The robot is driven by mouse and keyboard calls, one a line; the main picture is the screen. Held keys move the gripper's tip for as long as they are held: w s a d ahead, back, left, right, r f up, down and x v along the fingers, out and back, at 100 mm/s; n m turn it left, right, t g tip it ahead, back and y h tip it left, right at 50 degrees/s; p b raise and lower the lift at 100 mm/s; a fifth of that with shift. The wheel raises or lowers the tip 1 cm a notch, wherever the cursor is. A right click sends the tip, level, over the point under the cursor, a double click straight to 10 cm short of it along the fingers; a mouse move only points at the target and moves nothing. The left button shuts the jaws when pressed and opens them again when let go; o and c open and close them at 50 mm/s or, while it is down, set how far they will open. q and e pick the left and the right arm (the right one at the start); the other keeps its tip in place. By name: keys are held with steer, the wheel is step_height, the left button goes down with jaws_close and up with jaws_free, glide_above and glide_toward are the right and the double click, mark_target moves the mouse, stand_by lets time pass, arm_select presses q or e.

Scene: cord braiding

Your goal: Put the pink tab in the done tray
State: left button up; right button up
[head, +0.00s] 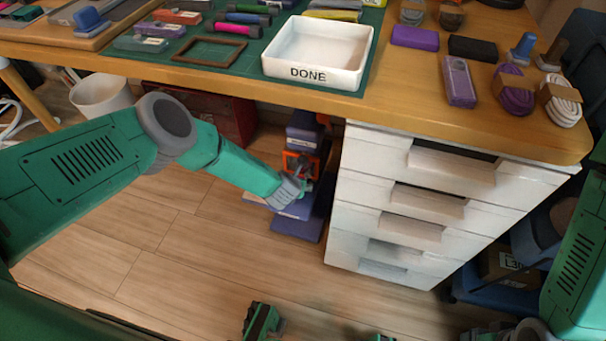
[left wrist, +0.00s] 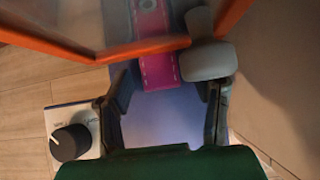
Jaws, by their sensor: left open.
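A pink tab (left wrist: 161,72) with stitched edges shows in the left wrist view, over a blue-purple surface and partly behind an orange bar. I cannot make it out in the head view. My left gripper (left wrist: 165,98) is open and empty, its fingers on either side just short of the tab. In the head view my left gripper (head: 303,186) is low beside the drawer unit, below the tabletop. The white done tray (head: 345,79) stands on the table, looks empty and bears the word DONE.
An orange frame (left wrist: 50,38) crosses in front of the left gripper, and a grey rounded piece (left wrist: 207,60) is beside the tab. A white box with a black knob (left wrist: 70,142) is at the left. The white drawer unit (head: 380,225) stands close on the right.

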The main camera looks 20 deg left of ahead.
arm_select(q)
steer(key=c, duration=1)
steer(key=shift+o, duration=0.2)
steer(key=shift+s+a+r+p, duration=0.15)
steer(key=shift+s+p, duration=1.3)
steer(key=shift+s, duration=0.8)
steer(key=shift+s+p, duration=1.15)
steer(key=shift+s, duration=1.35)
steer(key=shift+s+r, duration=0.1)
steer(key=shift+r, duration=0.05)
steer(key=shift+p+v, duration=0.95)
steer(key=shift+v, duration=0.05)
steer(key=p, duration=0.4)
glide_toward(291, 207)
steer(key=shift+s+a, duration=0.5)
steer(key=shift+s, duration=0.3)
steer(key=shift+f, duration=0.5)
